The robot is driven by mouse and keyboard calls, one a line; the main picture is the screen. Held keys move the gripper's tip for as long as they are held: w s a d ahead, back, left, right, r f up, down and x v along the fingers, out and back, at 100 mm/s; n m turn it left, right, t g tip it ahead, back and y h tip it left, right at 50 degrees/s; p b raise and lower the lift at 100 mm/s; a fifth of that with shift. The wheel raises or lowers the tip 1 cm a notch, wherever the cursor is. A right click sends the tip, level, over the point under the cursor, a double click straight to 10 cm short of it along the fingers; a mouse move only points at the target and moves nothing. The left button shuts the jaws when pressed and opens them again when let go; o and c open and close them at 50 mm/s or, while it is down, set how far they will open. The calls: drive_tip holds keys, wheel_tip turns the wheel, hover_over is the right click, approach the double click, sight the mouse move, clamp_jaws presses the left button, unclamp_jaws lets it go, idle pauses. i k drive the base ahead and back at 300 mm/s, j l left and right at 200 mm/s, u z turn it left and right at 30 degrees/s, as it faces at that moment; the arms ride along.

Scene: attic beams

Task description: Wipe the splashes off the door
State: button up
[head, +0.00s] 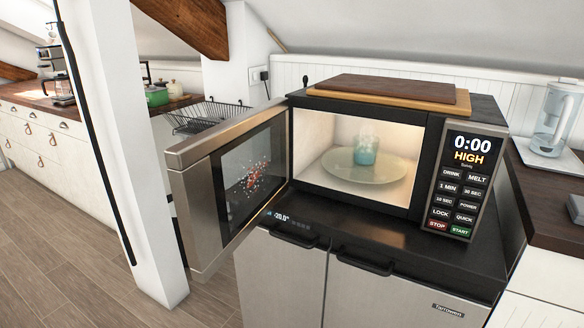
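The microwave door (231,182) stands open, swung out to the left of the microwave (421,165). Red and white splashes (252,177) are on the dark glass of the door's inner face, right of its middle. Inside the lit cavity, a blue cup or jar (365,151) with haze above it stands on the glass turntable plate (348,171). The display reads 0:00 HIGH. My gripper is not in view, and I see no cloth or sponge that I can make out for sure.
Wooden boards (385,91) lie on top of the microwave. It stands on a black-topped steel fridge (373,288). A white post (128,150) rises left of the door, with a wire rack (207,116) behind it. A clear jug (555,115) is on the right counter. Floor at the left is clear.

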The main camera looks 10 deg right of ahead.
sight(195, 164)
drive_tip(key=i+j+z, duration=0.15)
drive_tip(key=j+z, duration=0.15)
drive_tip(key=z, duration=0.15)
drive_tip(key=i+j+z, duration=0.15)
drive_tip(key=j+z, duration=0.35)
drive_tip(key=i+j+z, duration=0.1)
drive_tip(key=j+z, duration=0.2)
drive_tip(key=j, duration=1.45)
